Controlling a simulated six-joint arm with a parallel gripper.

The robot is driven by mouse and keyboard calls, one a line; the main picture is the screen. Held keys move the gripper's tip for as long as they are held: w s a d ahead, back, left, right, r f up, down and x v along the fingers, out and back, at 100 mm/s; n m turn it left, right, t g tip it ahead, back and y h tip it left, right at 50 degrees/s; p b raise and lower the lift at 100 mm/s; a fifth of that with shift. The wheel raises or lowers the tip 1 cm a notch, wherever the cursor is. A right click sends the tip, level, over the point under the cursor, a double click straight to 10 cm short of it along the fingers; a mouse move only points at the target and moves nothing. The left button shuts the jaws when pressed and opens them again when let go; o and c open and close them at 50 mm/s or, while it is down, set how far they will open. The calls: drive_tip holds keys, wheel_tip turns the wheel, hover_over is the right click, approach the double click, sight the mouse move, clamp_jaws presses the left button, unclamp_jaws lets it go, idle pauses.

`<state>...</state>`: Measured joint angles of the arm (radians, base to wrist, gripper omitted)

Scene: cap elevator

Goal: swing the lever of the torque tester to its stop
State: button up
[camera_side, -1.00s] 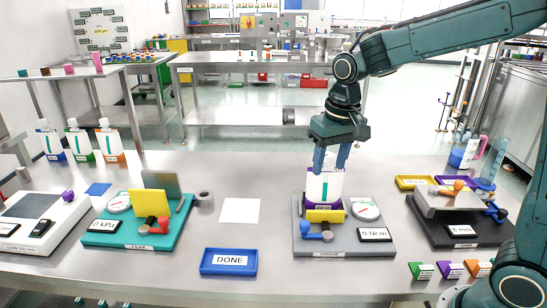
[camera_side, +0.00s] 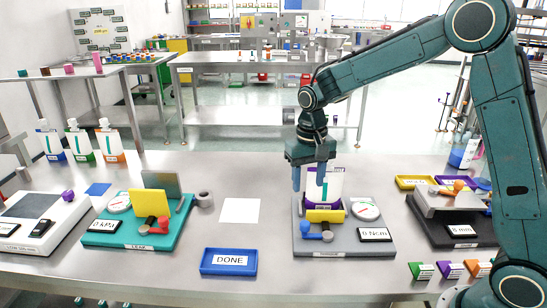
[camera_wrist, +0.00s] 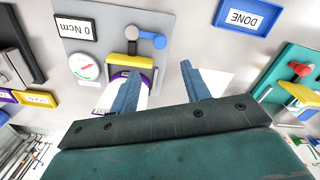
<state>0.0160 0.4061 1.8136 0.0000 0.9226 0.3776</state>
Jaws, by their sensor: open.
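The torque tester (camera_side: 344,247) is a grey plate at the right of centre on the bench. Its lever has a blue knob (camera_side: 305,227) on a short arm at the front left of the plate; the knob also shows in the wrist view (camera_wrist: 160,41). The display (camera_side: 375,235) reads 0 Ncm. My gripper (camera_side: 309,187) is open and empty, above and behind the knob, in front of the pouch's left part in the side view. It also shows in the wrist view (camera_wrist: 158,75).
A teal leak tester (camera_side: 125,236) with a red knob stands to the left. A blue DONE tray (camera_side: 235,262) lies at the front. A dark gauge with an orange knob (camera_side: 460,230) stands to the right.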

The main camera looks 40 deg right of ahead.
sight(305, 222)
wheel_tip(305, 222, down, 13)
drive_tip(key=shift+r, duration=0.15)
idle(0.4)
clamp_jaws()
